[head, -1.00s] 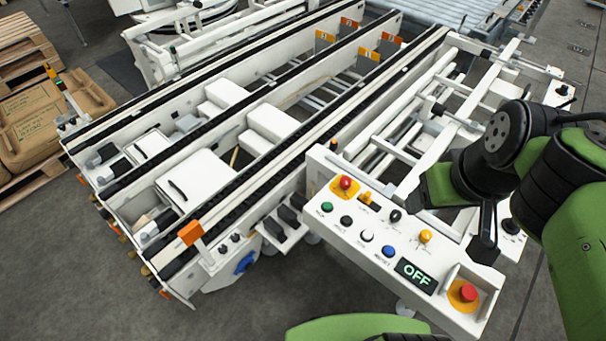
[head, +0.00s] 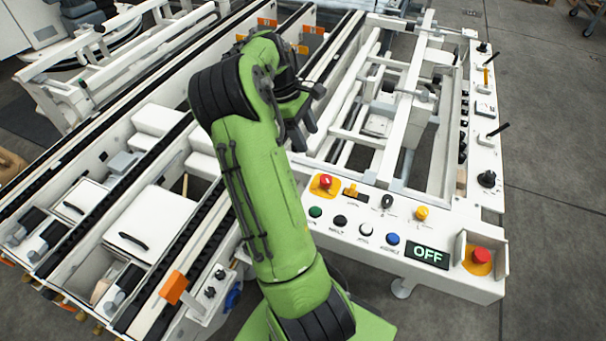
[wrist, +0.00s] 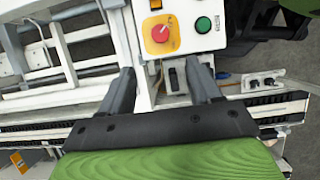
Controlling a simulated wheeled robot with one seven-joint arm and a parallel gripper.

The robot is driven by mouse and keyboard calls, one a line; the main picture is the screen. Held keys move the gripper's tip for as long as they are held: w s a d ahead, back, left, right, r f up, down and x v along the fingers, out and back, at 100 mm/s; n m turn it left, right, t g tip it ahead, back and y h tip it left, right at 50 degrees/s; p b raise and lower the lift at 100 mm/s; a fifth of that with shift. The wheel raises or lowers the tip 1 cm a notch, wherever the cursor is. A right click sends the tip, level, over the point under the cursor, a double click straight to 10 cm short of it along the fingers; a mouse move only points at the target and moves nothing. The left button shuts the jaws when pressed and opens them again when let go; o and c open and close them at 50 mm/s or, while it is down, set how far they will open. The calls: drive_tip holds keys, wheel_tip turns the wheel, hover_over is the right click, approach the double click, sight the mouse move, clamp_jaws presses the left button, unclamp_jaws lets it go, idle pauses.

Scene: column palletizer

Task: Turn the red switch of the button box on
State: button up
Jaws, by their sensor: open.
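The button box (head: 345,208) is a white panel with a display (head: 427,255) that reads OFF. A red knob (head: 326,181) on a yellow base sits at its left end, and another red knob (head: 481,256) on a yellow base sits in a guarded recess at its right end. I cannot tell which is the red switch. My gripper (wrist: 163,82) is open and empty; in the wrist view a red knob (wrist: 160,33) lies beyond the fingertips, apart from them. In the head view my gripper is above and left of the left red knob, partly hidden by my arm.
Beside the left red knob are an orange switch (head: 350,190), a black knob (head: 387,202) and a yellow button (head: 421,213). Green (head: 315,212), black, white and blue buttons line the front. White conveyor rails (head: 160,215) lie left. Floor (head: 560,200) is clear at right.

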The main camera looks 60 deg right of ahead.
sight(326, 178)
drive_tip(key=b+x, duration=0.5)
drive_tip(key=x, duration=1)
drive_tip(key=shift+w+a, duration=0.1)
drive_tip(key=shift+r, duration=0.1)
drive_tip(key=c, duration=1)
drive_tip(key=shift+c, duration=0.2)
